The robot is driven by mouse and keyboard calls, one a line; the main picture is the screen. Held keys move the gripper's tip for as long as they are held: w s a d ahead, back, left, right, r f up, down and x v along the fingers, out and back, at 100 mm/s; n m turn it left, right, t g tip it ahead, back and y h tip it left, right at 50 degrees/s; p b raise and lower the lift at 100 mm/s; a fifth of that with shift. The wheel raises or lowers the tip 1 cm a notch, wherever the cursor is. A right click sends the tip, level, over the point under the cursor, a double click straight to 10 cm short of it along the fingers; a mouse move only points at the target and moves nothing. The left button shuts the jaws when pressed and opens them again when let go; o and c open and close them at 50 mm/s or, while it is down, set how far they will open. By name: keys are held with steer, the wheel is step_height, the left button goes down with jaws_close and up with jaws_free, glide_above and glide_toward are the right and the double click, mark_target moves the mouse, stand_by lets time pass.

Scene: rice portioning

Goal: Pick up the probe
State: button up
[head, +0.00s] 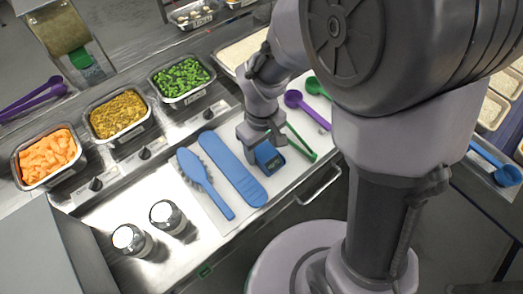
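A small blue boxy device with a dark face, which looks like the probe (268,157), is on the white mat (225,205) in the head view. My gripper (262,142) points down directly at it, over or against its upper end. The fingertips are partly hidden by my own wrist and the device, so I cannot tell whether they are closed on it. Whether the device rests on the mat or is slightly raised is also unclear.
Beside it lie a blue spatula (233,168), a blue brush (205,183), a green-handled tool (301,145) and a purple scoop (306,108). Two shakers (168,216) stand at the front left. Trays of carrots (47,155), corn (118,114) and peas (181,79) line the back.

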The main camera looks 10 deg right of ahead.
mark_target(265, 150)
steer(key=c, duration=0.9)
steer(key=shift+r+p, duration=0.4)
steer(key=shift+r, duration=0.2)
steer(key=r, duration=0.1)
steer(key=p, duration=0.1)
steer(key=r+p, duration=0.1)
steer(key=shift+s+d+r, duration=0.25)
steer(key=shift+d+r, duration=0.1)
steer(key=shift+d, duration=0.05)
steer(key=s+d, duration=0.2)
steer(key=s+d+p, duration=0.1)
steer(key=s+d, duration=0.1)
steer(key=s+d+r+p, duration=0.1)
steer(key=s+d, duration=0.1)
steer(key=d, duration=0.1)
steer(key=s+d+b, duration=0.3)
steer(key=d+b, duration=0.1)
step_height(265, 150, up, 6)
steer(key=p, duration=0.4)
steer(key=shift+s+d+p, duration=0.25)
steer(key=shift+s+p, duration=0.1)
steer(key=shift+s, duration=0.05)
